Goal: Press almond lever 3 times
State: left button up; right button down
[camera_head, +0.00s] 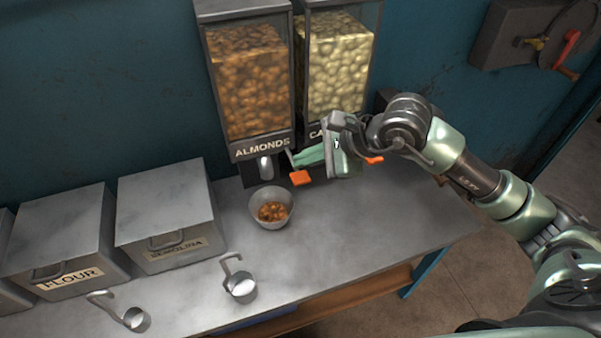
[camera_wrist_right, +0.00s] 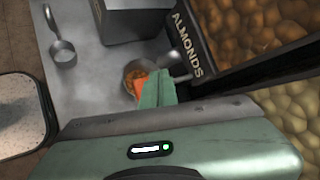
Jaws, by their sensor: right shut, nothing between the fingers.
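The almond dispenser (camera_head: 262,148), labelled ALMONDS, stands at the back of the counter with a metal spout (camera_head: 265,167). Its orange lever (camera_head: 300,178) sticks out at the lower right of the dispenser. My right gripper (camera_head: 299,158) is shut and empty, with its green fingers just above and beside this lever; I cannot tell whether they touch it. The fingers also show in the right wrist view (camera_wrist_right: 157,88), close to the lever and bowl. A metal bowl (camera_head: 284,208) holding some almonds sits below the spout. My left gripper is out of view.
A second nut dispenser (camera_head: 340,65) stands right beside the almond one, with its own orange lever (camera_head: 373,159). Flour (camera_head: 65,238) and semolina (camera_head: 168,215) bins stand at the left. Two metal measuring cups (camera_head: 240,287) (camera_head: 136,319) lie near the front edge. The counter right of the bowl is clear.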

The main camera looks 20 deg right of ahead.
jog(key=shift+r+p, duration=0.7)
jog(key=shift+r, duration=1.1)
dwell(1.0)
